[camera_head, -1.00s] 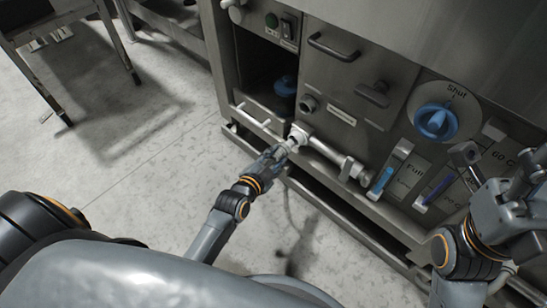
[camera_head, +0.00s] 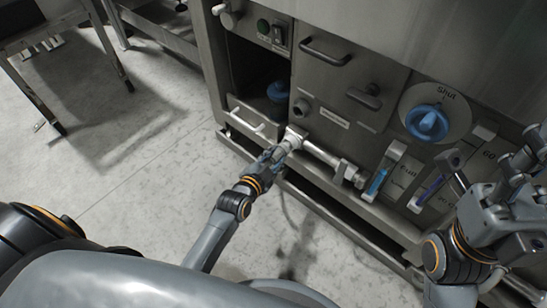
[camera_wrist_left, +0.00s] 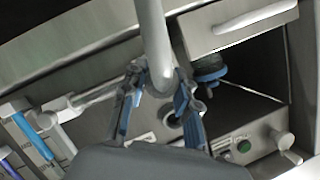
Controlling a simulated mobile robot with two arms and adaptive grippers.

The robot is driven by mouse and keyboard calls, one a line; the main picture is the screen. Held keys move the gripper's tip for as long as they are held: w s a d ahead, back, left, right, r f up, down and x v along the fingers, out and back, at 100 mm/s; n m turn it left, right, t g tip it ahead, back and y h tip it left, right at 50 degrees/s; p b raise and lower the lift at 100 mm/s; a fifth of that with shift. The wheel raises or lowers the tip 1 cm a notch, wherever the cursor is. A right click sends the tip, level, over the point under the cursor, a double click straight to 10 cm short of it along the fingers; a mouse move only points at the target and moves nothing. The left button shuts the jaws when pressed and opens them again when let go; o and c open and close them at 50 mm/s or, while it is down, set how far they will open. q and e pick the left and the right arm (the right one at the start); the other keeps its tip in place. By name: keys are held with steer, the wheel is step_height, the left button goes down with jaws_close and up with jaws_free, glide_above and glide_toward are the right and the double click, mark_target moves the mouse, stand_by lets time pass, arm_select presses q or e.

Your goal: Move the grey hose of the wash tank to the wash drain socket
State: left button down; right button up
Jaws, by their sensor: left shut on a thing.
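My left gripper (camera_head: 272,159) is shut on the pale grey hose end, low in front of the machine's front. In the left wrist view the grey hose (camera_wrist_left: 154,38) comes down between the blue-grey fingers of this gripper (camera_wrist_left: 158,100). In the head view the hose end lies against the white elbow of a pipe (camera_head: 320,153); I cannot tell whether they are joined. A round socket (camera_head: 302,106) sits on the panel just above, beside a small label too small to read. My right gripper (camera_head: 530,170) is at the right edge, its jaws unclear.
A blue "Shut" knob (camera_head: 427,123) and two sight gauges are right of the pipe. A metal table (camera_head: 45,50) stands at far left. The floor between is clear.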

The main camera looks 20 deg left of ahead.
arm_select(q)
steer(key=shift+w+d, duration=0.15)
steer(key=shift+w, duration=0.2)
stand_by(0.3)
steer(key=c, duration=0.9)
jaws_free()
steer(key=v, duration=1.2)
